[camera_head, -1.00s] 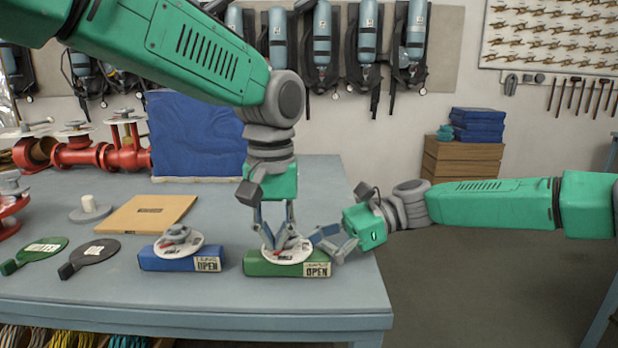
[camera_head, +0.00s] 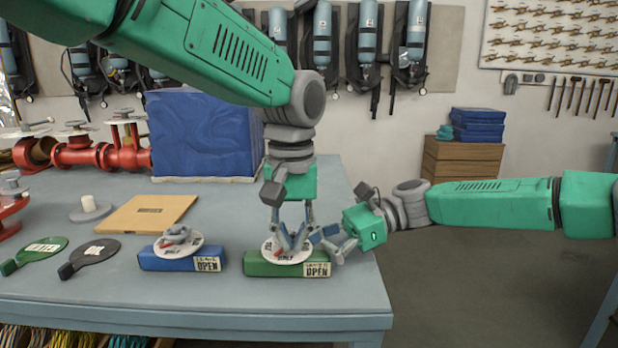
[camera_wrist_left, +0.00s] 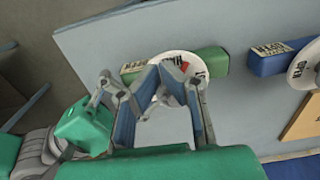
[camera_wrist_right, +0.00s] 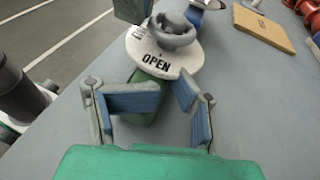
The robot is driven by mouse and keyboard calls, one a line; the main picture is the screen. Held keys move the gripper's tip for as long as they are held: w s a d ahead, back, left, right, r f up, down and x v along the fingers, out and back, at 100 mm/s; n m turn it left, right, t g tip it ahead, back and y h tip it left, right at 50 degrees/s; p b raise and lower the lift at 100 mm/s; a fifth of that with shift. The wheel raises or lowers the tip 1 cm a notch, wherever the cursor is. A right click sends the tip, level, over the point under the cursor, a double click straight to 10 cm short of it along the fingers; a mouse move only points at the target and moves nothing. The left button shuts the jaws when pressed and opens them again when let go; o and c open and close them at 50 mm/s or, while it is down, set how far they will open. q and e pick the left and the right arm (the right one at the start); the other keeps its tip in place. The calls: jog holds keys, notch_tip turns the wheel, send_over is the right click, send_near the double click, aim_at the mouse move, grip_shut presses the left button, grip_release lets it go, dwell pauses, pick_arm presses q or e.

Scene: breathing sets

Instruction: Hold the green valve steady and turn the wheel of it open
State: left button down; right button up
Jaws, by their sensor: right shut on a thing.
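The green valve (camera_head: 262,268) lies near the table's front right, with a white round dial (camera_head: 285,255) on top and an OPEN label at its right end. Its grey wheel (camera_wrist_right: 172,32) shows above the dial in the right wrist view. My right gripper (camera_head: 333,245) is shut on the green body at the right end; the body shows between its blue pads in the right wrist view. My left gripper (camera_head: 288,243) points down over the dial. Its blue pads stand apart beside the wheel in the left wrist view (camera_wrist_left: 172,95). Pad contact with the wheel is unclear.
A blue valve (camera_head: 165,262) with a similar dial lies just left of the green one. A brown board (camera_head: 148,213), round tags and red pipework (camera_head: 80,155) lie further left. The table's front and right edges are close.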

pick_arm(q)
jog(key=shift+w+d, duration=0.15)
jog(key=shift+w, duration=0.05)
dwell(0.4)
jog(key=shift+s+d, duration=0.25)
jog(key=shift+s, duration=0.1)
notch_tip(320, 180, up, 6)
jog(key=shift+s+f, duration=0.1)
dwell(0.3)
jog(key=shift+a, duration=0.15)
jog(key=shift+a+f, duration=0.55)
jog(key=shift+f, duration=0.45)
jog(key=shift+a+f, duration=0.6)
jog(key=shift+f, duration=0.35)
jog(key=shift+a+f, duration=0.55)
jog(key=shift+f, duration=0.45)
